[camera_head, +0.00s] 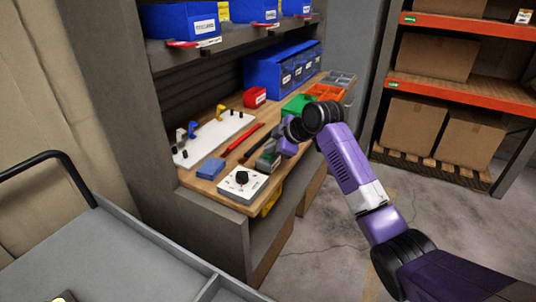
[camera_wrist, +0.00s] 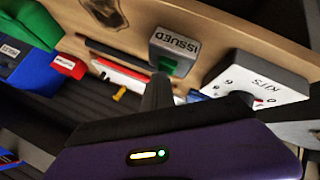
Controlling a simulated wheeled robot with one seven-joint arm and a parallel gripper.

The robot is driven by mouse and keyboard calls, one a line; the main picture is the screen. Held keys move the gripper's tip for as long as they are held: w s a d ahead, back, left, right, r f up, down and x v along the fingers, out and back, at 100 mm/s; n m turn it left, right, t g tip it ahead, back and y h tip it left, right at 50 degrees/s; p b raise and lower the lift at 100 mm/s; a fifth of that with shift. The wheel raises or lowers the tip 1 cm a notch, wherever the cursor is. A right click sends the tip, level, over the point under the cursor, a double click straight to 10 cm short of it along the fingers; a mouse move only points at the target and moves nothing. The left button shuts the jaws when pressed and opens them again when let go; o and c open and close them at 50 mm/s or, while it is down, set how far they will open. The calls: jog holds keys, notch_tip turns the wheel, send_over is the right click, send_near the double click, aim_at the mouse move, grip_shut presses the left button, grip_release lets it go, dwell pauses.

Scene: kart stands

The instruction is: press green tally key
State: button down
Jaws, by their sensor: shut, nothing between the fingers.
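The grey tally box marked ISSUED (camera_wrist: 176,45) sits on the wooden bench top. Its green key (camera_wrist: 168,66) shows at the box's lower side in the wrist view, partly covered by my gripper. In the head view the tally box (camera_head: 264,165) is at the bench's front edge, partly hidden behind my gripper (camera_head: 277,152). In the wrist view the shut, empty fingers (camera_wrist: 158,88) point at the green key, close to it. I cannot tell whether they touch it.
A white KITS box (camera_head: 242,184) with a black knob stands left of the tally box. A blue block (camera_head: 210,168), a red marker-like bar (camera_head: 245,138) and a white board with hooks (camera_head: 215,137) lie behind. A green bin (camera_head: 297,103) stands to the right.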

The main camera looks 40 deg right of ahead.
aim_at(270, 155)
jog(key=shift+f, duration=0.2)
jog(key=shift+r, duration=0.15)
dwell(0.3)
jog(key=shift+r+p, duration=0.75)
jog(key=shift+r, duration=0.05)
jog(key=shift+r+p, duration=1.95)
jog(key=shift+r, duration=0.6)
